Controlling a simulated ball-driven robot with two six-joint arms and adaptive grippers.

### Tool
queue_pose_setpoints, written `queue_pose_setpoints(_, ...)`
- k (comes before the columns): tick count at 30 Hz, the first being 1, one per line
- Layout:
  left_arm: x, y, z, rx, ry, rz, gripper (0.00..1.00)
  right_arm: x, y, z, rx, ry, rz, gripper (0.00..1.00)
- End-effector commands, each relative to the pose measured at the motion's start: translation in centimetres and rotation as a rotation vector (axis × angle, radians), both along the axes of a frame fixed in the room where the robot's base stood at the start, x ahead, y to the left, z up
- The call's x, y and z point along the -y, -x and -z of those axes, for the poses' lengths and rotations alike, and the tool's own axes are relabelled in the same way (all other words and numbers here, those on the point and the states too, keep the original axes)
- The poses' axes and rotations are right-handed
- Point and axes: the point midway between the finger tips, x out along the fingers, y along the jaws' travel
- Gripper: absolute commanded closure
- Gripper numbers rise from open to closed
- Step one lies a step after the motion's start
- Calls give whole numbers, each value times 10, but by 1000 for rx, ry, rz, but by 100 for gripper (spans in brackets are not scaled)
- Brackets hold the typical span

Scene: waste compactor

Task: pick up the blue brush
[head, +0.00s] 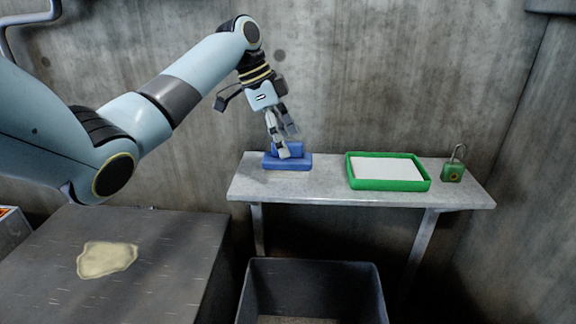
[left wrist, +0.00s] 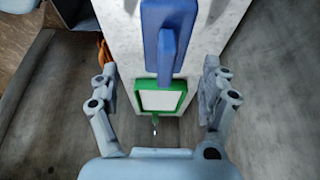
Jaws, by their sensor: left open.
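The blue brush (head: 287,164) lies on the left end of the grey wall shelf, with its raised part standing up from a flat base. My left gripper (head: 287,142) points down over it, fingers open, with the tips close to the brush in the head view. In the left wrist view the blue brush (left wrist: 165,40) appears at the top middle, and the open fingers of my left gripper (left wrist: 159,75) stand apart on either side of the shelf. No grip on the brush shows. I cannot tell whether a finger touches it. My right gripper is not in view.
A green tray (head: 388,185) with a white inside sits mid-shelf, and a green padlock (head: 453,170) stands at the right end of the shelf (head: 330,185). A dark open bin (head: 313,270) is below. A pale patch (head: 107,259) lies on the dark surface at left.

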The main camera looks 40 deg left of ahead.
Motion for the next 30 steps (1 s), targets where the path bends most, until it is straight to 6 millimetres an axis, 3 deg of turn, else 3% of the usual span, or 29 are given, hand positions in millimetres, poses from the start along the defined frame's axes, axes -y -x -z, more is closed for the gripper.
queue_pose_setpoints(12,14,-16,51,-2,0,1,20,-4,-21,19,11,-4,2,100)
queue_pose_setpoints(20,16,-17,52,1,-1,1,20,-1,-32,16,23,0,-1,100)
queue_pose_setpoints(30,16,-17,52,1,-1,1,63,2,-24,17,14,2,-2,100)
